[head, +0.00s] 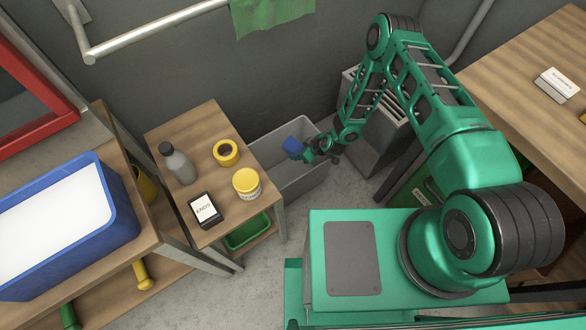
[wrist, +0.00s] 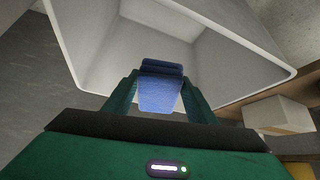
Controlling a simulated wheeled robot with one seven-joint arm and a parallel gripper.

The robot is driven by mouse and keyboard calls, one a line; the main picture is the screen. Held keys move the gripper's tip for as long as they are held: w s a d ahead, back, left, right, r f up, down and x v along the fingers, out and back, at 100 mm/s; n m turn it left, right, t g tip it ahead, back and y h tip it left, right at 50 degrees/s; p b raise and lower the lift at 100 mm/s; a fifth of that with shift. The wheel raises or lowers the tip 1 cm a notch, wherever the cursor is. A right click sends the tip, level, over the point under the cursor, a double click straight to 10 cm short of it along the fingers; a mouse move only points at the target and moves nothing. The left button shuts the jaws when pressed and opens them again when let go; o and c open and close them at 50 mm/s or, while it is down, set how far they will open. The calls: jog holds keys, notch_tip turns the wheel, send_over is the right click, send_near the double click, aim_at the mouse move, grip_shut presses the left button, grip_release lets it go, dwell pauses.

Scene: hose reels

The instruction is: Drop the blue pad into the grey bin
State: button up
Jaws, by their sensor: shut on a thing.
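The blue pad (head: 292,145) is in my gripper (head: 307,152) in the head view, over the grey bin (head: 303,184). In the wrist view the blue pad (wrist: 161,88) is pinched between the two green fingers of my gripper (wrist: 160,92). The grey bin (wrist: 236,75) opens in front of the pad there, and its inside looks empty where it shows. The pad seems to be at or above the bin's opening; its exact height over the rim is hard to tell.
A small wooden table (head: 211,128) stands left of the bin with a grey bottle (head: 178,164), yellow tape (head: 226,152), a yellow-lidded jar (head: 246,184) and a dark box (head: 205,210). A grey slatted unit (head: 374,125) stands right of the bin. A green tray (head: 247,232) is below the table.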

jog(key=shift+f, duration=0.6)
jog(key=o, duration=1.1)
jog(key=shift+r, duration=0.1)
jog(key=v, duration=1)
jog(key=shift+d+r, duration=0.2)
jog(key=shift+d, duration=0.05)
jog(key=shift+r, duration=0.1)
